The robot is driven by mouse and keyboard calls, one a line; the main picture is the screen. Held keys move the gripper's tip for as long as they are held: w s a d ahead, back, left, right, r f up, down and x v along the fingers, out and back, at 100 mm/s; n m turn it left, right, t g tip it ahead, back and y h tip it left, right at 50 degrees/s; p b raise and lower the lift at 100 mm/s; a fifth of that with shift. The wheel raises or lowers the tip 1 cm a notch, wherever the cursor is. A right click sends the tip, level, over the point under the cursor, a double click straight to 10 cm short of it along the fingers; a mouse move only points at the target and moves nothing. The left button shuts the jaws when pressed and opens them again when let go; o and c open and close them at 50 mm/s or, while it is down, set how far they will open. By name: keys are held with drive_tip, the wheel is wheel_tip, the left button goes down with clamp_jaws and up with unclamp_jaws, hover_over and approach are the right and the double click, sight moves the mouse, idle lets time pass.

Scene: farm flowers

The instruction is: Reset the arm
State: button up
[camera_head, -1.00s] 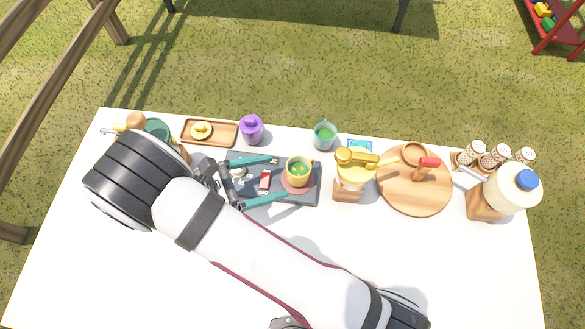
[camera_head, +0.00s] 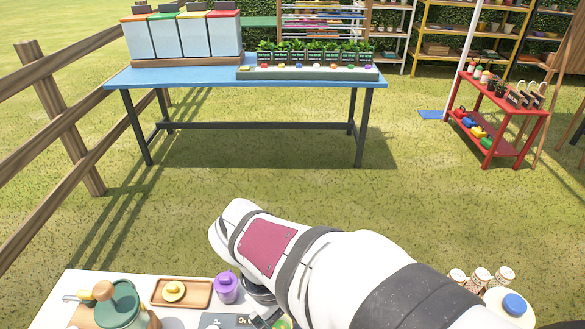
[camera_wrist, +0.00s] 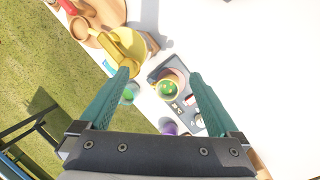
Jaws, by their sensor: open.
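My arm (camera_head: 330,270) reaches across the lower right of the head view and bends over the white table (camera_head: 90,281). My gripper (camera_wrist: 160,74) shows in the wrist view with its two teal fingers spread wide and nothing between them. It is above the table, apart from the things below. A yellow cup (camera_wrist: 168,89) with green contents stands on a grey tray (camera_wrist: 186,103), seen between the fingers from above. In the head view, the arm hides most of the tray and cup, and the gripper cannot be made out clearly.
A green pot (camera_head: 118,302), a wooden tray (camera_head: 203,292) and a purple jar (camera_head: 226,289) stand on the table's left. A yellow pitcher (camera_wrist: 128,45) is beside the left finger in the wrist view. Grass lies between this table and a blue table (camera_head: 205,76).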

drive_tip(key=s+d+r+m+t+y, duration=0.2)
drive_tip(key=d+r+m+t+y, duration=0.4)
drive_tip(key=r+m, duration=0.5)
drive_tip(key=s+f+m+g+h, duration=0.1)
drive_tip(key=s+f+m+g, duration=0.2)
drive_tip(key=s+f+g, duration=0.2)
drive_tip(key=s+f, duration=0.3)
drive_tip(key=shift+f+g, duration=0.3)
